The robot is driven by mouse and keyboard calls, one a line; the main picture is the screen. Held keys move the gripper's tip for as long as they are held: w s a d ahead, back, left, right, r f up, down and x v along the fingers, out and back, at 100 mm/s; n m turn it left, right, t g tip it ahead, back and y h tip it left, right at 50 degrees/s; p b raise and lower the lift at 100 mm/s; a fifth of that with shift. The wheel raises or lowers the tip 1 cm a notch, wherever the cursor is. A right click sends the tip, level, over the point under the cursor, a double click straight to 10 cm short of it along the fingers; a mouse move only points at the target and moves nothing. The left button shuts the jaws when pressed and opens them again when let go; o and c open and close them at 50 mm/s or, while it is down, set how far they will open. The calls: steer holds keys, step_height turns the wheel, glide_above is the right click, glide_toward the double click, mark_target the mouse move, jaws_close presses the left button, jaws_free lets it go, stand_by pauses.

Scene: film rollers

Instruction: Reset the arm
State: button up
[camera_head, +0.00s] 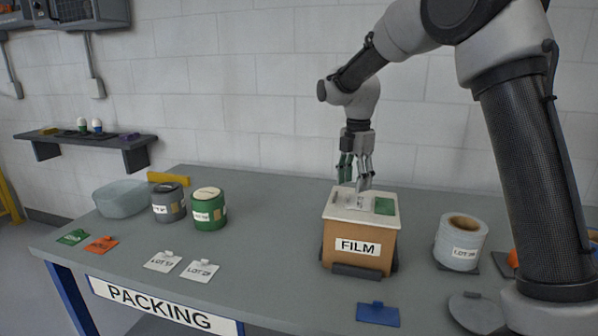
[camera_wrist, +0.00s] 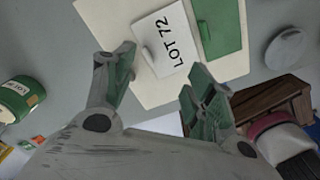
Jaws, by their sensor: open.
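My gripper (camera_head: 355,172) is open and points down just above the FILM box (camera_head: 340,238). In the wrist view its two green-padded fingers (camera_wrist: 160,85) stand apart with nothing between their pads. The box is tan, with a whitish top (camera_head: 343,213). A white tag reading LOT 72 (camera_wrist: 165,42) and a green tag (camera_wrist: 218,25) lie flat on that top. The fingertips overlap the far edge of the top in the head view, so I cannot tell whether they touch it. My arm reaches in from the upper right.
A grey roll (camera_head: 168,205), a green roll (camera_head: 209,212) and a clear bowl (camera_head: 121,201) stand on the left of the table. A pale film roll (camera_head: 461,241) stands right of the box. White tags (camera_head: 199,270) and a blue tag (camera_head: 378,314) lie near the front.

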steer(key=s+d+m, duration=0.1)
steer(key=s+m, duration=0.2)
steer(key=m, duration=0.1)
steer(key=s+d+m, duration=0.1)
steer(key=s+m, duration=0.1)
steer(key=m, duration=0.1)
steer(key=shift+s+d+f, duration=0.15)
steer(key=shift+s+d, duration=0.15)
steer(key=s+d+r+m+t, duration=0.1)
steer(key=s+d+r+m, duration=0.1)
steer(key=s+d+m, duration=0.3)
steer(key=s+d+r+m+t, duration=0.2)
steer(key=s+d+m, duration=0.3)
steer(key=s, duration=0.8)
steer(key=s+d+r+m+t, duration=0.1)
steer(key=s+d+r+m, duration=0.2)
steer(key=s+m, duration=0.4)
steer(key=shift+s+d+t, duration=0.3)
steer(key=shift+s+d, duration=0.6)
steer(key=shift+s, duration=0.65)
